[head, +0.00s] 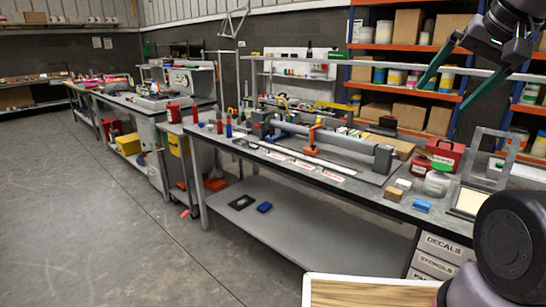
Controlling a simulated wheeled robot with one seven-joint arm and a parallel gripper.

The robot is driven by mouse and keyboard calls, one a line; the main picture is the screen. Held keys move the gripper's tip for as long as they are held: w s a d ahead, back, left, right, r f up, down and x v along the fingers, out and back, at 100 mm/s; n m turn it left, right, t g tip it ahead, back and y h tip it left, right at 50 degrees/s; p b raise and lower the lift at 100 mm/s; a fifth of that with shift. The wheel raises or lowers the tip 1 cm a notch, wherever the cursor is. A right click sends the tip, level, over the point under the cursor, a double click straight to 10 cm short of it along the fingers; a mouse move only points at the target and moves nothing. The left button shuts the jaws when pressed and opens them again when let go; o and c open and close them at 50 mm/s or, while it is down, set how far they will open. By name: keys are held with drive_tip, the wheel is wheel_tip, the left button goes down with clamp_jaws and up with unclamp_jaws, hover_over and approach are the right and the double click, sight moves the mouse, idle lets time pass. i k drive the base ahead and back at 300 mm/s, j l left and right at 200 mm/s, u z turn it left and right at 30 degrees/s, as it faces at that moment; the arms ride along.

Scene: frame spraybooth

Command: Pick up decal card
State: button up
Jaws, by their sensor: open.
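Several small flat white cards with red marks (305,166) lie in a row along the front edge of the long grey workbench (358,188). They look like decal cards, but their print is too small to read. My gripper (440,99) is at the upper right, with its two dark green fingers spread apart and nothing between them. It is raised in front of the shelving, well above the bench and apart from the cards.
A frame tube (330,138) with an orange clamp (313,138) lies along the bench behind the cards. A red box (445,154), clear tub (437,183) and blue block (421,205) stand at right. Drawers labelled DECALS and STENCILS (437,258) are below. Open floor (80,210) is left.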

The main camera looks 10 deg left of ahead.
sight(267, 152)
drive_tip(key=i+j, duration=0.2)
drive_tip(key=j, duration=0.15)
drive_tip(key=i+j+z, duration=0.15)
drive_tip(key=j, duration=0.25)
drive_tip(key=i+j, duration=0.2)
drive_tip(key=j, duration=0.15)
drive_tip(key=i+j+z, duration=0.1)
drive_tip(key=j, duration=0.3)
drive_tip(key=i+j+z, duration=0.1)
drive_tip(key=j, duration=0.3)
drive_tip(key=i+j, duration=0.25)
drive_tip(key=j, duration=0.2)
drive_tip(key=i+j+z, duration=0.1)
drive_tip(key=j, duration=0.3)
drive_tip(key=i+j+z, duration=0.1)
drive_tip(key=j, duration=0.35)
drive_tip(key=i+l, duration=0.05)
drive_tip(key=i, duration=0.05)
